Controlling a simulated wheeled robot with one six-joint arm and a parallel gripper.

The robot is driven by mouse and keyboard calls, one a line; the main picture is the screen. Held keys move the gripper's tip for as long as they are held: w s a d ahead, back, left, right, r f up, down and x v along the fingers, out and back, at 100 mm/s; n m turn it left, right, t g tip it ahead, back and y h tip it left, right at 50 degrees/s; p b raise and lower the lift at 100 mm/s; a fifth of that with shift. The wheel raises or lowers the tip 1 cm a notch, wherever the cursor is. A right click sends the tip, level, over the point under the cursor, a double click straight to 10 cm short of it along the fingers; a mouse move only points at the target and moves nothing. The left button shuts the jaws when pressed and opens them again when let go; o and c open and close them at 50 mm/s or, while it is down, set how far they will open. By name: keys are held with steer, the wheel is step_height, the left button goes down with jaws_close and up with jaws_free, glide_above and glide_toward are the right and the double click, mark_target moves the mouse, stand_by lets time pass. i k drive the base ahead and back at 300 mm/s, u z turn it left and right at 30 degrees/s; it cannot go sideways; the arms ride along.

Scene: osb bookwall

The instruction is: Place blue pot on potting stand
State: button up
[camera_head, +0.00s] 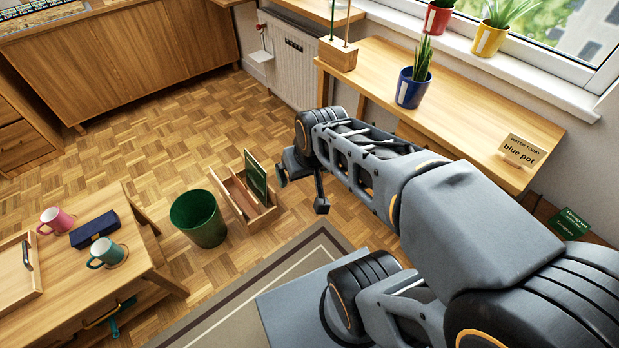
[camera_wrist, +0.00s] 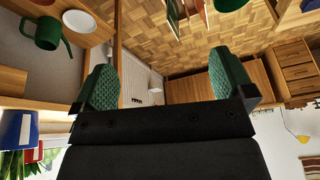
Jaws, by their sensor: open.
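I cannot tell whether this table is the potting stand. A blue pot also shows upside down at the left edge of the wrist view (camera_wrist: 20,130). My gripper (camera_head: 302,192) is over the floor, left of the table and apart from the pot. In the wrist view its two green padded fingers (camera_wrist: 165,82) are wide apart with nothing between them.
A sign (camera_head: 522,151) reading "blue pot" stands on the table. A red pot (camera_head: 438,17) and a yellow pot (camera_head: 489,38) are on the windowsill. A green bin (camera_head: 198,218) and a wooden box (camera_head: 240,204) stand on the floor. A green watering can (camera_wrist: 47,33) shows in the wrist view.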

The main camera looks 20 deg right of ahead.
mark_target(427, 102)
steer(key=z, duration=0.1)
steer(key=i, duration=0.75)
steer(key=z, duration=0.85)
